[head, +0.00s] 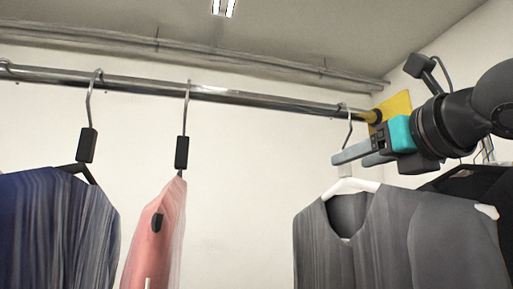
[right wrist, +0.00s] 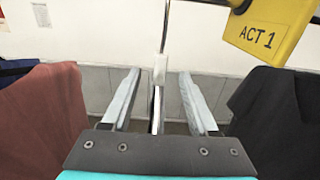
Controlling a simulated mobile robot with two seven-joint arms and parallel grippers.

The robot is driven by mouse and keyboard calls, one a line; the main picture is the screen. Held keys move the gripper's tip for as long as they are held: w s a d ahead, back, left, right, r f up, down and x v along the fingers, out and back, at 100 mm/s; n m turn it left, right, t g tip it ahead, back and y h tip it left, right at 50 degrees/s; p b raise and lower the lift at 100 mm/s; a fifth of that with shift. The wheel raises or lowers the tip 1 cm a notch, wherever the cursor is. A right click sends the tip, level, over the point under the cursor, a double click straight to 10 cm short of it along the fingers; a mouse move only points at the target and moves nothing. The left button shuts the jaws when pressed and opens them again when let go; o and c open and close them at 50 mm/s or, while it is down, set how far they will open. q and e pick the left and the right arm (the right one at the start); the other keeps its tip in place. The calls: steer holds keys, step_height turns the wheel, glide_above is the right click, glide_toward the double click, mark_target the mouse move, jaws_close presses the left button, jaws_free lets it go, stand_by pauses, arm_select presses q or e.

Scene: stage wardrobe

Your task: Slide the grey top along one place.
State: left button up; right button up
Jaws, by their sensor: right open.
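The grey top (head: 385,240) hangs on a white hanger (head: 352,186) from the rail at the right of the head view. The hanger's metal hook runs up to the rail. My right gripper (head: 352,159) is at the hanger's neck, just above the top's shoulders. In the right wrist view the pale hanger neck (right wrist: 160,70) stands between the two open fingers (right wrist: 156,88). A gap shows on each side of it, wider on the right. The grey top itself is not clear in that view. My left gripper is not in view.
The metal rail (head: 235,95) spans the head view. A pink garment (head: 155,232) and a blue garment (head: 55,225) hang to the left, with free rail before the grey top. A black garment (head: 478,188) hangs right. A yellow "ACT 1" sign (right wrist: 268,28) is near the gripper.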

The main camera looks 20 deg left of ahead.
mark_target(345, 177)
steer(key=shift+p+x, duration=1.25)
steer(key=shift+x, duration=0.5)
steer(key=shift+w+a, duration=0.15)
steer(key=shift+a, duration=0.15)
steer(key=shift+s+a+b, duration=3.35)
steer(key=shift+s+a, duration=0.65)
steer(key=shift+a, duration=1.85)
steer(key=d+b+v, duration=0.1)
steer(key=b+v, duration=0.6)
steer(key=v, duration=0.6)
steer(key=shift+w, duration=0.3)
